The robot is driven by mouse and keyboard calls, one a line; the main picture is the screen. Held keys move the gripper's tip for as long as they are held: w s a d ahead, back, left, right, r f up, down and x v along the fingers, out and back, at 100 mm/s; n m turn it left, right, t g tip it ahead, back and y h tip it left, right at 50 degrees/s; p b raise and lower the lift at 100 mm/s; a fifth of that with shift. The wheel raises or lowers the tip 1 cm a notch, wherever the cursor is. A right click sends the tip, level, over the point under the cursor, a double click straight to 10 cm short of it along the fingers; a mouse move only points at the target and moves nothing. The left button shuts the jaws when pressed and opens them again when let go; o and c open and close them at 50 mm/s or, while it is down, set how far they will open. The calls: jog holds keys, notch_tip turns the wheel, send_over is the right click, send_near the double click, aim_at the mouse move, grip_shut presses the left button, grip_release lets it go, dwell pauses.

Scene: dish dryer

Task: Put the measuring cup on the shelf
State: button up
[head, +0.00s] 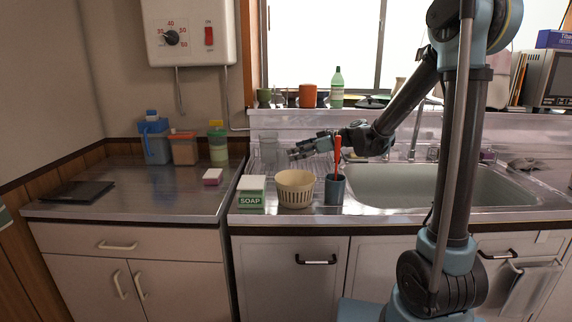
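A clear, see-through cup (269,148), which looks like the measuring cup, stands on the wire dish rack area at the back left of the sink counter. My gripper (292,153) reaches in from the right and points left. Its fingertips are just right of the cup, and a small gap seems to show between them and it. The fingers are small and seen from the side, so I cannot tell how far apart they are. A ledge (345,117) runs behind the sink under the window and looks like the shelf.
A soap box (251,193), a cream basket (295,190) and a dark blue cup (335,190) with a red utensil line the front counter. An orange mug (308,95) and a green bottle (337,88) stand by the window. The sink (440,185) is right. Containers (184,148) stand on the left counter.

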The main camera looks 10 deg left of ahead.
jog(key=shift+x, duration=2.6)
jog(key=c, duration=1.2)
jog(key=shift+c, duration=0.2)
notch_tip(320, 180, up, 18)
